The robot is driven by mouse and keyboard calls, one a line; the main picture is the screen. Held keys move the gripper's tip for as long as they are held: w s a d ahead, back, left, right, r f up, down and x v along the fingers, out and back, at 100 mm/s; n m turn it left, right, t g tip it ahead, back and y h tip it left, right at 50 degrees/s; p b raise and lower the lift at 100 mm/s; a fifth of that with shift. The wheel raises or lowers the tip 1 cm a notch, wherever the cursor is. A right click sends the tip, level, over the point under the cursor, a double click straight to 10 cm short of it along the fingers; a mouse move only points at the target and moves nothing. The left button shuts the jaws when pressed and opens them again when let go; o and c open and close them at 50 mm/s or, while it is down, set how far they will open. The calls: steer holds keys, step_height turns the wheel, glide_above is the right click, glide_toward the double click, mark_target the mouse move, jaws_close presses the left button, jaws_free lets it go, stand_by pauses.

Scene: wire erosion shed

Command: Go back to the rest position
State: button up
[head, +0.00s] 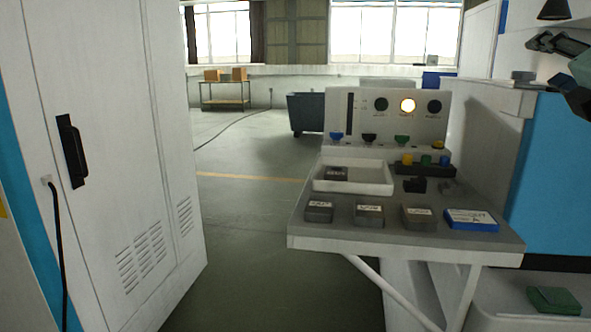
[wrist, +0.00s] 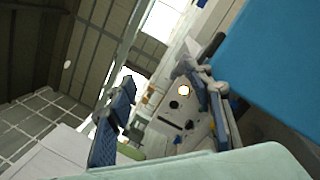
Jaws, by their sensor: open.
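My gripper (head: 545,42) shows at the top right edge of the head view, raised high beside the white and blue machine. Its fingers also show in the wrist view (wrist: 163,84), spread apart with nothing held between them. The wrist view is steeply tilted and shows the control panel (wrist: 170,112) with a lit lamp beyond the fingers. In the head view the gripper is well apart from the sloped worktop (head: 330,240) and touches nothing that I can see.
The control panel (head: 455,120) has one lit yellow lamp. A white tray (head: 325,186), labelled grey blocks and a blue box (head: 471,219) are on the worktop. A green item (head: 553,300) lies at the lower right. A white cabinet (head: 110,100) stands left; the floor between is clear.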

steer(key=a+f+m+g, duration=0.3)
steer(key=a+f+m, duration=0.2)
steer(key=f+m, duration=0.35)
steer(key=a+f+m+g, duration=0.3)
steer(key=a+f+m, duration=0.1)
steer(key=f+m, duration=0.4)
steer(key=s+a+f+m+g+y+p, duration=0.1)
steer(key=s+a+f+m+g+y, duration=0.15)
steer(key=s+a+f, duration=0.55)
steer(key=s+a+f+m+g+y, duration=0.2)
steer(key=s+a+f+m+g, duration=0.2)
steer(key=a+f, duration=0.75)
step_height(320, 180, up, 35)
steer(key=s+g+p, duration=0.1)
steer(key=s+p, duration=0.1)
steer(key=p, duration=3.6)
steer(key=shift+a+f+m+y, duration=0.15)
steer(key=shift+a+m+y, duration=0.05)
steer(key=shift+m+y, duration=0.15)
steer(key=shift+o, duration=0.3)
